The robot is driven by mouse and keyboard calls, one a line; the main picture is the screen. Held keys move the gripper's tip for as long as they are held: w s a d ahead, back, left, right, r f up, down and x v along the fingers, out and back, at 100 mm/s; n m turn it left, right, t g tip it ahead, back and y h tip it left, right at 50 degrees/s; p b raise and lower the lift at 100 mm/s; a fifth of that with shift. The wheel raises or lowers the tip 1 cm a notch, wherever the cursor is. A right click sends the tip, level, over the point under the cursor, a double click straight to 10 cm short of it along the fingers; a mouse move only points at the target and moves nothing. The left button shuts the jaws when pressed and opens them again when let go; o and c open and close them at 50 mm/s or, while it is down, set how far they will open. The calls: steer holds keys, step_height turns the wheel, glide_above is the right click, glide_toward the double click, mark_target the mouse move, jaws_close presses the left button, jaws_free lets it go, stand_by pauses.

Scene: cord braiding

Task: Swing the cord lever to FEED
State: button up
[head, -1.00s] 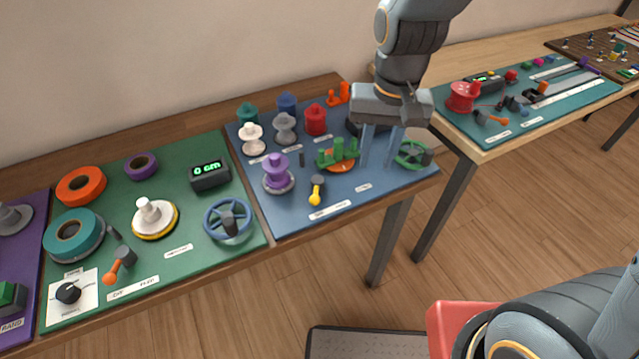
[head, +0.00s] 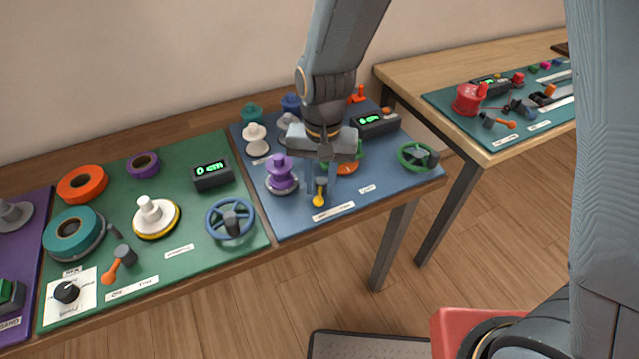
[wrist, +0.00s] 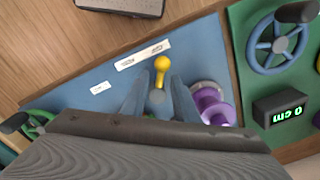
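A lever with a yellow knob (head: 319,201) stands near the front edge of the blue mat (head: 285,221). Its knob also shows in the wrist view (wrist: 161,63), pointing toward the white label strip (wrist: 142,55). The strip's words are too small to read. My gripper (head: 320,180) is low over this lever, its fingers pointing down. In the wrist view my gripper (wrist: 158,90) has its two fingers apart, one on each side of the lever's stem. I cannot tell whether either finger touches it. The lever's base is partly hidden.
A purple spool (head: 280,174) stands close beside my gripper. A green handwheel (head: 418,155) and a black display (head: 376,122) are to the right. The green mat at left holds an orange-tipped lever (head: 118,264) and a blue handwheel (head: 229,219).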

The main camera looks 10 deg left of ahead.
steer(key=shift+f, duration=0.35)
steer(key=shift+c, duration=0.4)
jaws_close()
